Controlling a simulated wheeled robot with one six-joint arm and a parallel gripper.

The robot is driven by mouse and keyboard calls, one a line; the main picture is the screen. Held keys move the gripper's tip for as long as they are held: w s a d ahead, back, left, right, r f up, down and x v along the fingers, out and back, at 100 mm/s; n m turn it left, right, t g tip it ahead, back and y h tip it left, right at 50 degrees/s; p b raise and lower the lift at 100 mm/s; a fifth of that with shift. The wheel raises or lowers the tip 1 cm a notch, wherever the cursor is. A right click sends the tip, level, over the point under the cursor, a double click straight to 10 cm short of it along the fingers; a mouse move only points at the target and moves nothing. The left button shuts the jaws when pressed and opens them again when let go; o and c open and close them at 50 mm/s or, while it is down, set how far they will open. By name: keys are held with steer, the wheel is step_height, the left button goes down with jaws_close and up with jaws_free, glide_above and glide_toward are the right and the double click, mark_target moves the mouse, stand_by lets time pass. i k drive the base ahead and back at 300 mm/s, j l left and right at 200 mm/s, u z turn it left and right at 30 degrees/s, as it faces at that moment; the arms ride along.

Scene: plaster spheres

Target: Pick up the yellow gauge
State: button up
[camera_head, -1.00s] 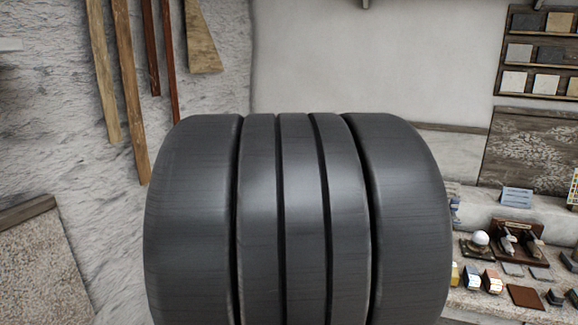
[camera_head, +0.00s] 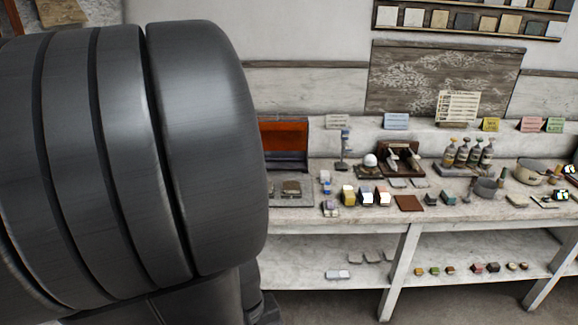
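A small yellow-and-white block (camera_head: 348,195) stands on the stone-topped bench (camera_head: 450,208), right of my arm in the head view. It is the clearest yellow item on the bench top, but it is too small for me to tell if it is the yellow gauge. A blue-and-white block (camera_head: 365,196) and a red-and-white block (camera_head: 383,196) stand in a row to its right. My gripper is not in view. A large dark ribbed part of my arm fills the left of the picture and hides what is behind it.
The bench holds a brown tile (camera_head: 409,203), a white ball (camera_head: 370,160), several bottles (camera_head: 462,153) and a bowl (camera_head: 532,171). A yellow card (camera_head: 490,124) stands on the back ledge. A lower shelf (camera_head: 450,268) holds several small blocks. Floor shows below it.

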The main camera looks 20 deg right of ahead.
mark_target(348, 193)
steer(key=i+l, duration=0.15)
steer(key=l, duration=0.2)
steer(key=i+l, duration=0.15)
steer(key=l, duration=0.2)
steer(key=i+l+z, duration=0.1)
steer(key=l, duration=0.3)
steer(key=i+l, duration=0.2)
steer(key=l, duration=0.15)
steer(key=i+l, duration=0.15)
steer(key=l, duration=0.2)
steer(key=i+l, duration=0.15)
steer(key=l, duration=0.15)
steer(key=l+z, duration=0.05)
